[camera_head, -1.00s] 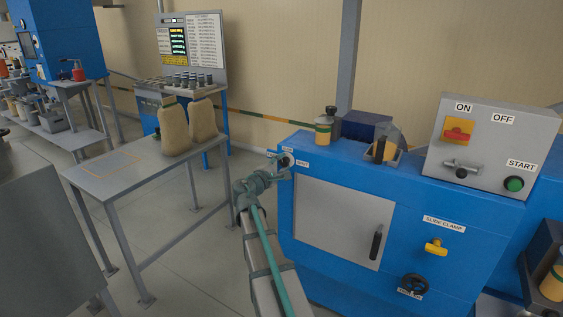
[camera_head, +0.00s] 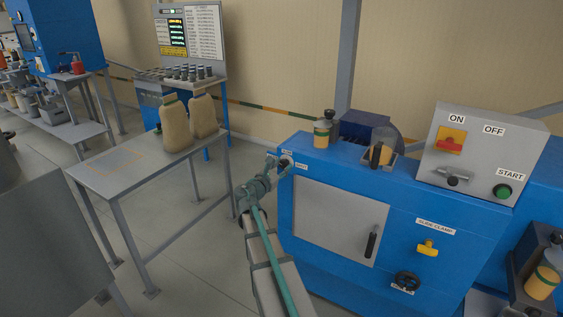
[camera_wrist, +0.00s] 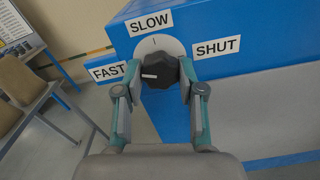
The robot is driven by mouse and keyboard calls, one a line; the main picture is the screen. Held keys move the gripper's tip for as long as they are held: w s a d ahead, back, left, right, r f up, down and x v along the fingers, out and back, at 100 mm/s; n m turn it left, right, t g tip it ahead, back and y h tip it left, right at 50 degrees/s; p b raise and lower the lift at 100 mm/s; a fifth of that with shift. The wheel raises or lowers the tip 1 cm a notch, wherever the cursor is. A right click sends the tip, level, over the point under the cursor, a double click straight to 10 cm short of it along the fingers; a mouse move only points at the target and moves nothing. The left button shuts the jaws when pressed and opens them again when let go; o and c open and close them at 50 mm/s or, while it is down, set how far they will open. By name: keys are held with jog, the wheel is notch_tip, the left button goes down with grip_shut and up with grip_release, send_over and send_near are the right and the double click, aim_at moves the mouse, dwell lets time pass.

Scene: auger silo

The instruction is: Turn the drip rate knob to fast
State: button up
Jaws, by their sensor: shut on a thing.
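The drip rate knob (camera_wrist: 160,68) is black and lobed, on a pale round dial (camera_wrist: 171,46) at the corner of the blue machine. Labels SLOW (camera_wrist: 151,22), SHUT (camera_wrist: 216,48) and FAST (camera_wrist: 109,72) surround it. The white line on the knob points left, towards FAST. My gripper (camera_wrist: 159,76) has one finger on each side of the knob and is shut on it. In the head view my gripper (camera_head: 278,164) is at the machine's upper left corner, and the knob is mostly hidden there.
The blue machine (camera_head: 400,220) has a grey door, a yellow slide clamp knob (camera_head: 427,248) and a grey switch box (camera_head: 482,152) on top. A grey table (camera_head: 120,172) with two tan sacks (camera_head: 177,125) stands left of my arm. Open floor lies between.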

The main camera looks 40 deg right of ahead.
jog(key=n+p, duration=0.3)
jog(key=n, duration=0.1)
jog(key=shift+s, duration=0.1)
dwell(0.5)
jog(key=o, duration=1.1)
jog(key=shift+o, duration=0.2)
jog(key=shift+a, duration=0.1)
jog(key=v, duration=1.2)
